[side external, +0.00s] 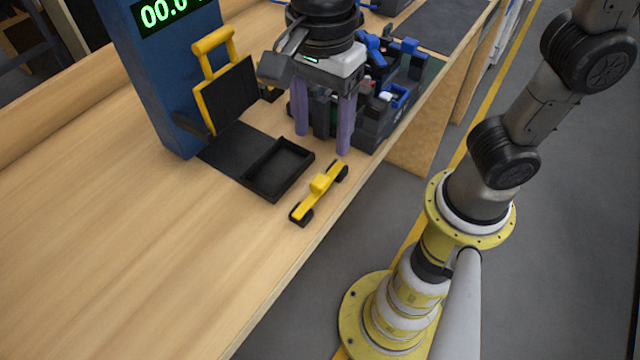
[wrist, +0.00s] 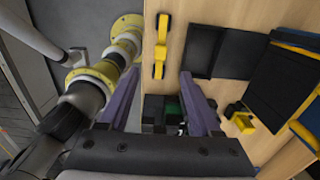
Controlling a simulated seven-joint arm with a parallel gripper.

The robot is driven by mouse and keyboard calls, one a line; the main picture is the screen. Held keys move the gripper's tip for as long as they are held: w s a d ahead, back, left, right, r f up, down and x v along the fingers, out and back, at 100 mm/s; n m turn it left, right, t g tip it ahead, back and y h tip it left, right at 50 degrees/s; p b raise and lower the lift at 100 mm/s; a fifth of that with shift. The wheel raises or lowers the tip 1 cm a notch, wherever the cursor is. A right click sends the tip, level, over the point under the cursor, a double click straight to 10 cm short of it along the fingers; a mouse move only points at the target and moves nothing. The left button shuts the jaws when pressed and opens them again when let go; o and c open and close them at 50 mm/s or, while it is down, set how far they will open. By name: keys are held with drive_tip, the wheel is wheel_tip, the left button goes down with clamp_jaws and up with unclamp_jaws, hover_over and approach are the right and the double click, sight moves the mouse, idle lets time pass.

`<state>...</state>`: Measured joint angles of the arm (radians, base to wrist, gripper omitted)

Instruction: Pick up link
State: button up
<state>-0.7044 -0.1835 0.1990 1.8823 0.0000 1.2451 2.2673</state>
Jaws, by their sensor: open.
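A yellow bar with black rounded ends and a raised yellow block at its middle, which looks like the link (side external: 319,188), lies on the wooden bench near its front edge. In the wrist view the link (wrist: 161,46) is beyond my fingertips, roughly in line with the gap between them. My gripper (side external: 322,142) points down with its two purple fingers apart and nothing between them. It is above the bench, behind the link, close to a dark fixture. In the wrist view my gripper (wrist: 159,78) is also empty.
A shallow black tray (side external: 279,168) lies just left of the link. A yellow-framed black panel (side external: 226,96) stands by a blue cabinet (side external: 158,75) with a green display. A dark fixture with blue parts (side external: 388,100) is behind my gripper. The bench's left front is bare.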

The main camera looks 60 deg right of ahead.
sight(320, 180)
wheel_tip(320, 180, down, 11)
drive_tip(key=shift+a+f, duration=0.15)
drive_tip(key=shift+f, duration=0.05)
idle(0.4)
drive_tip(key=shift+c, duration=0.2)
clamp_jaws()
